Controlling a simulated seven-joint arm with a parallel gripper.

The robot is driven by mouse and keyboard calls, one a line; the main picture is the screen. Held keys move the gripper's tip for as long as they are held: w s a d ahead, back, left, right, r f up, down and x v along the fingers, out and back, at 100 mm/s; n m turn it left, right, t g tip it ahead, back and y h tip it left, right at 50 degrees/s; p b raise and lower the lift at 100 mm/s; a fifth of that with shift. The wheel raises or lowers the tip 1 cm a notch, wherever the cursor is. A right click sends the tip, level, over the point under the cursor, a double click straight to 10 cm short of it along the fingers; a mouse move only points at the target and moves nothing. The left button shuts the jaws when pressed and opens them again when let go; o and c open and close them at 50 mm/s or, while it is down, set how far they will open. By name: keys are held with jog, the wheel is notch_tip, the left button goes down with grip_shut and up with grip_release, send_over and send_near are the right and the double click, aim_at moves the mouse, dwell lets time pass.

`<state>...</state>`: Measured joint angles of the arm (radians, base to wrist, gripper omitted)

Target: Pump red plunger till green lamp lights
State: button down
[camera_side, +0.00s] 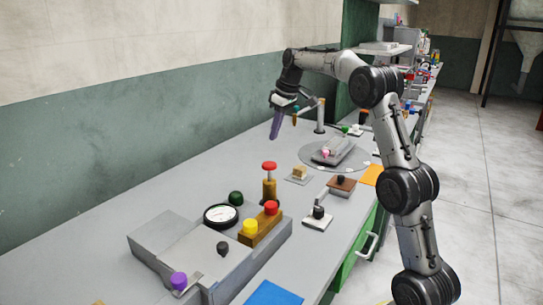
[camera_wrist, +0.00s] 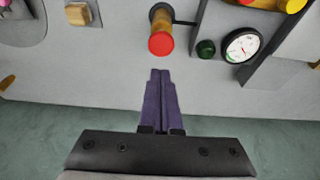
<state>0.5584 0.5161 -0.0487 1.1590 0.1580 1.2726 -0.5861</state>
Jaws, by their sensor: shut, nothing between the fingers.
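The red plunger (camera_side: 269,166) is a red disc cap on an upright brass-coloured cylinder (camera_side: 269,188) on the bench. Its cap stands clear above the cylinder. In the wrist view the red cap (camera_wrist: 161,43) is just beyond my fingertips. The green lamp (camera_side: 235,198) is a dark green dome beside the cylinder and looks unlit; it also shows in the wrist view (camera_wrist: 205,49). My gripper (camera_side: 274,137) has purple fingers, shut and empty, pointing down. It is in the air, apart from the plunger. In the wrist view the fingers (camera_wrist: 160,74) lie together.
A round white gauge (camera_side: 221,214) sits near the lamp. A brown block (camera_side: 262,229) carries a yellow button and another red button. A grey console with purple and black knobs is in front. Behind are a tan block (camera_side: 299,172) and a round plate. The wall runs along the left.

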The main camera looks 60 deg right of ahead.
aim_at(273, 165)
jog(key=x, duration=0.4)
jog(key=s+x, duration=0.1)
jog(key=x, duration=0.2)
jog(key=shift+w+f, duration=0.1)
jog(key=shift+f, duration=0.7)
jog(key=shift+f, duration=2.25)
notch_tip(273, 165, up, 5)
jog(key=shift+r, duration=0.1)
jog(key=v, duration=0.9)
jog(key=shift+r, duration=0.25)
